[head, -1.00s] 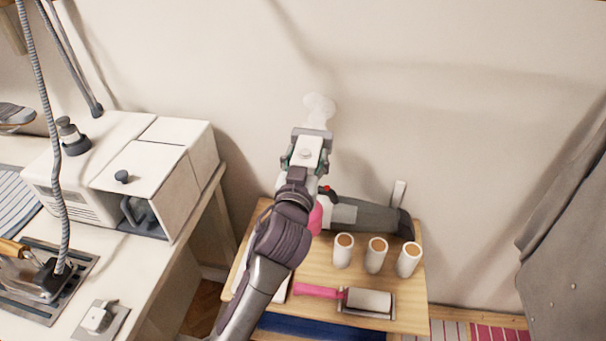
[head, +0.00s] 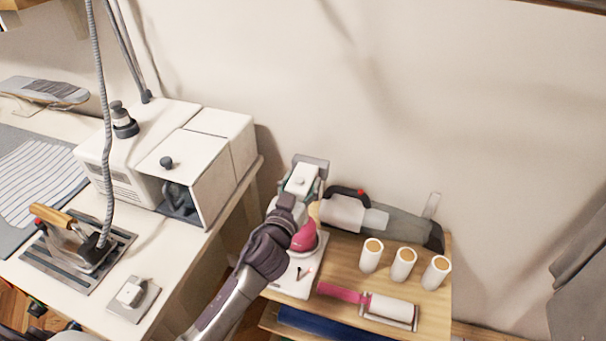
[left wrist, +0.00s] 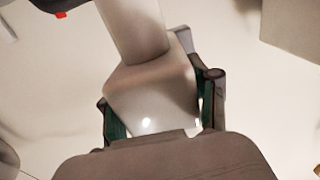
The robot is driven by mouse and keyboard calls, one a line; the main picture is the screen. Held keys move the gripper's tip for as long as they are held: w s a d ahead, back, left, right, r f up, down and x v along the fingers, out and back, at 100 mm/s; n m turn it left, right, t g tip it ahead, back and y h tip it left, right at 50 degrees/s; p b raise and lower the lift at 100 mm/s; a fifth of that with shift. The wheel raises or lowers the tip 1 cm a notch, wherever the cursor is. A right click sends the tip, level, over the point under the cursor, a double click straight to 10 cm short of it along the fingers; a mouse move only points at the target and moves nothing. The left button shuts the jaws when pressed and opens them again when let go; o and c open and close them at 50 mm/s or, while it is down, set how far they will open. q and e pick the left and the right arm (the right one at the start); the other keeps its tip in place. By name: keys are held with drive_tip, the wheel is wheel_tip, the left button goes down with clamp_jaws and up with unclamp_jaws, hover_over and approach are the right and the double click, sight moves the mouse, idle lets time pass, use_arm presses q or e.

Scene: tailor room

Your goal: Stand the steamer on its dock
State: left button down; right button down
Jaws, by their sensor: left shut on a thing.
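The steamer has a pale body, a grey head (head: 311,162) and a pink lower part (head: 304,237). My left gripper (head: 300,184) is shut around its pale body, and the steamer is roughly upright. In the left wrist view the pale steamer body (left wrist: 150,90) sits between the fingers. The white dock (head: 290,286) lies on the left end of the small wooden stand. The pink part is over or at the back of the dock; my arm hides part of it, and I cannot tell whether they touch. My right gripper is out of view.
A grey handheld vacuum with a red button (head: 375,218) lies close on the right. Several white rolls (head: 403,264) and a pink-handled lint roller (head: 388,308) stand or lie on the wooden stand (head: 345,275). A white boiler box (head: 205,170) and an iron (head: 75,245) are on the left table.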

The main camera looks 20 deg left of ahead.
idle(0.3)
use_arm(q)
drive_tip(key=c, duration=0.7)
unclamp_jaws()
drive_tip(key=shift+f, duration=0.25)
drive_tip(key=o, duration=0.4)
drive_tip(key=shift+s+r, duration=0.1)
drive_tip(key=shift+r, duration=0.1)
drive_tip(key=s+b, duration=0.2)
drive_tip(key=s, duration=1)
drive_tip(key=shift+a, duration=0.2)
